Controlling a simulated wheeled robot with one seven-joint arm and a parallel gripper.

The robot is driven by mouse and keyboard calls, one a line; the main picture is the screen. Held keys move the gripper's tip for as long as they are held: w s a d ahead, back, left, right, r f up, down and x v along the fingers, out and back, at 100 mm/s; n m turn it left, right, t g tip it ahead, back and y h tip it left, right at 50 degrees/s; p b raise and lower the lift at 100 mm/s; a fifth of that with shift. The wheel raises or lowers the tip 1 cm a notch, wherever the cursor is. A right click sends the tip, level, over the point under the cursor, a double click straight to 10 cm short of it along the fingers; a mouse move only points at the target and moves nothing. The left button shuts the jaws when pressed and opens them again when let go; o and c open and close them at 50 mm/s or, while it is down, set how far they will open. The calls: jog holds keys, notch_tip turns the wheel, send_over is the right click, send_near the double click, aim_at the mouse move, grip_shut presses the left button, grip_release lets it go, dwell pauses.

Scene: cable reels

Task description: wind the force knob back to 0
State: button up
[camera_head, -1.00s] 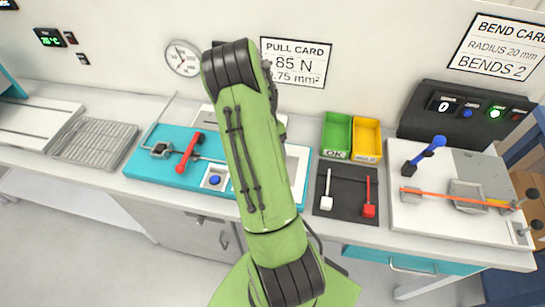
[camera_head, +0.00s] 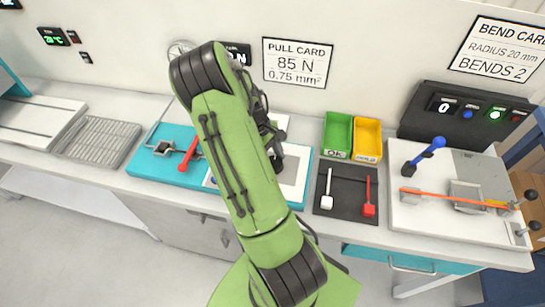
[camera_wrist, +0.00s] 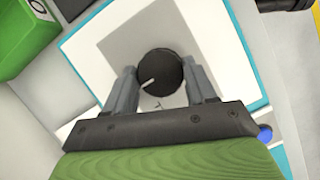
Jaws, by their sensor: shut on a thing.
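The force knob (camera_wrist: 160,73) is a round black dial with a white pointer line, seen in the wrist view. Its pointer is directed to the lower left of that picture. My gripper (camera_wrist: 163,84) is shut on the knob, with one grey finger on each side. The knob sits on a white panel (camera_wrist: 98,55) with a teal border. In the head view my green arm hides most of the knob's surroundings. The white panel (camera_head: 296,177) shows to the right of the arm. A display (camera_head: 238,54) behind the arm is partly covered, and only an "N" is readable.
The pull card (camera_head: 297,63) on the wall reads 85 N, 0.75 mm². Green (camera_head: 336,136) and yellow (camera_head: 367,139) bins stand right of the panel. A red lever (camera_head: 189,154) stands left of my arm. The bending station (camera_head: 462,214) is far right.

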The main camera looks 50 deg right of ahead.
dwell(0.3)
jog(key=o, duration=1)
jog(key=p+v, duration=0.2)
jog(key=v, duration=1.3)
jog(key=shift+w+r, duration=0.1)
jog(key=shift+r, duration=0.25)
